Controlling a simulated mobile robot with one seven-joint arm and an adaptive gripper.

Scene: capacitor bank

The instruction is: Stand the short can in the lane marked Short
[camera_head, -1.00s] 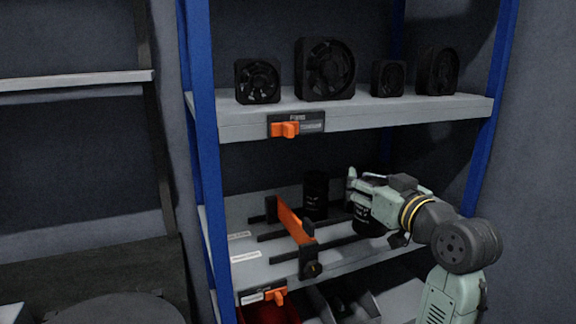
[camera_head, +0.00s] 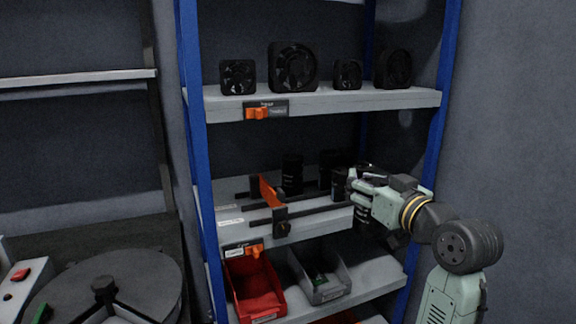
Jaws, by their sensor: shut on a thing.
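My gripper (camera_head: 358,187) is shut on a black can (camera_head: 362,218), which hangs below the fingers at the front right of the middle shelf (camera_head: 315,232). The can looks roughly upright, and the hand hides its upper part. Dark rails (camera_head: 310,210) divide the middle shelf into lanes, with an orange bar (camera_head: 268,193) across them at the left. White lane labels (camera_head: 230,222) sit at the shelf's left; their print is too small to read. Other black cans stand farther back, one behind the bar (camera_head: 292,174) and others (camera_head: 329,167) close behind my gripper.
Several black fans (camera_head: 292,67) stand on the upper shelf (camera_head: 350,102). A red bin (camera_head: 255,288) and a grey bin (camera_head: 320,276) are on the shelf below. Blue posts (camera_head: 197,150) bound the rack. A round dark table (camera_head: 120,285) is at lower left.

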